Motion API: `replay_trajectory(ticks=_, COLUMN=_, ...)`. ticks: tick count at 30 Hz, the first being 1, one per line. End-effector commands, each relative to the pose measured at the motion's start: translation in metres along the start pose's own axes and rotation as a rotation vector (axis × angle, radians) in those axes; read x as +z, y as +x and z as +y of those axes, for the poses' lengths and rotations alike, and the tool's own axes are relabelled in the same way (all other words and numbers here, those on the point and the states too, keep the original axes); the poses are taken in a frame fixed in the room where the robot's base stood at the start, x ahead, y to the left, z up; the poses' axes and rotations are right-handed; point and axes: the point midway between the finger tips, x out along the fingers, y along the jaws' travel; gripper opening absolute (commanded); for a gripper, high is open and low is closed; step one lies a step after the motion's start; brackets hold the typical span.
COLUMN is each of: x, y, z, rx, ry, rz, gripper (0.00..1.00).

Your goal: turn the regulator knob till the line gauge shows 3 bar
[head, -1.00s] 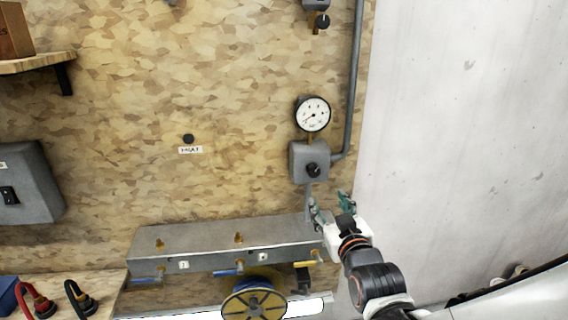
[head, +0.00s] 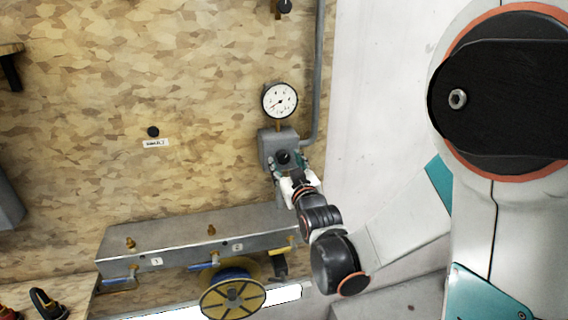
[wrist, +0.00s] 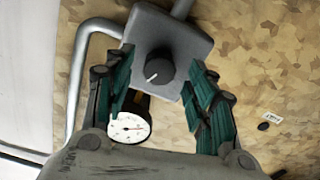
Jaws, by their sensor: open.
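The line gauge (head: 280,101) is a round white dial with a black rim on the wall. Its needle points to the lower left in the head view, but the numbers are too small to read. Below it is a grey regulator box (head: 266,149) with a black round knob (head: 284,157). In the head view my gripper (head: 291,174) is just below the knob.
A grey pipe (head: 317,75) runs up right of the regulator. Below is a metal manifold (head: 190,240) with blue and yellow valve handles and a yellow reel (head: 233,295). A black button (head: 153,131) with a label sits left on the wall.

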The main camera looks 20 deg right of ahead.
Motion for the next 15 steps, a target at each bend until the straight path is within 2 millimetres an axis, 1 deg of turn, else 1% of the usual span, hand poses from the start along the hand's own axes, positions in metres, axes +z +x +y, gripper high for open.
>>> replay_trajectory(ticks=1, x=0.001, y=0.007, z=0.000, rx=0.000, ry=0.000, rz=0.000, gripper=0.51)
replay_trajectory(ticks=6, x=0.000, y=0.018, z=0.000, rx=0.000, ry=0.000, rz=0.000, gripper=0.51)
replay_trajectory(ticks=15, x=0.000, y=0.020, z=0.000, rx=0.000, ry=-0.001, rz=0.000, gripper=0.51)
